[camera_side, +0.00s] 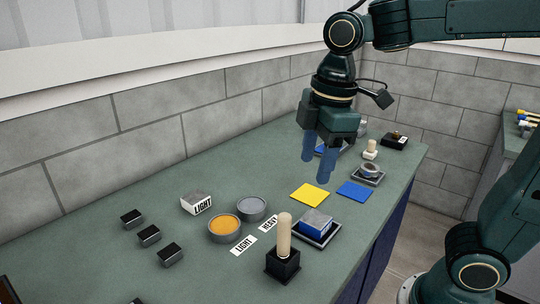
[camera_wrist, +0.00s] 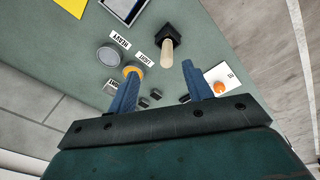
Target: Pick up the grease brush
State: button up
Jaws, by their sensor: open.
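What looks like the grease brush is a pale wooden handle (camera_side: 284,236) standing upright in a black square holder (camera_side: 282,264), near the front of the green bench. Its lower end is hidden in the holder. It also shows in the wrist view as a wooden handle (camera_wrist: 167,52) with its black holder (camera_wrist: 171,34). My gripper (camera_side: 317,168) is open and empty, with blue fingers pointing down. It hangs above the bench, farther back than the handle and apart from it. In the wrist view the handle shows beyond the gap between my fingers (camera_wrist: 160,72).
A tray (camera_side: 335,238) with a blue-and-white block stands right beside the holder. An orange-filled tin (camera_side: 225,229), a grey tin (camera_side: 251,208) and the LIGHT and HEAVY labels lie left of it. Yellow (camera_side: 310,195) and blue (camera_side: 356,191) squares lie behind. Small dark blocks (camera_side: 149,235) stand left.

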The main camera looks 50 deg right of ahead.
aim_at(285, 215)
jog(key=w+a+n, duration=0.1)
jog(key=w+a+n+g, duration=0.1)
jog(key=n, duration=0.1)
jog(key=w+a+n, duration=0.1)
jog(key=shift+w+a+f+n+g, duration=0.3)
jog(key=shift+w+a+f, duration=0.05)
jog(key=shift+w+f, duration=0.05)
jog(key=shift+f, duration=4.35)
jog(key=shift+f, duration=0.1)
jog(key=shift+s+f, duration=0.15)
jog(key=shift+f, duration=2.35)
jog(key=shift+c, duration=0.4)
jog(key=c, duration=1)
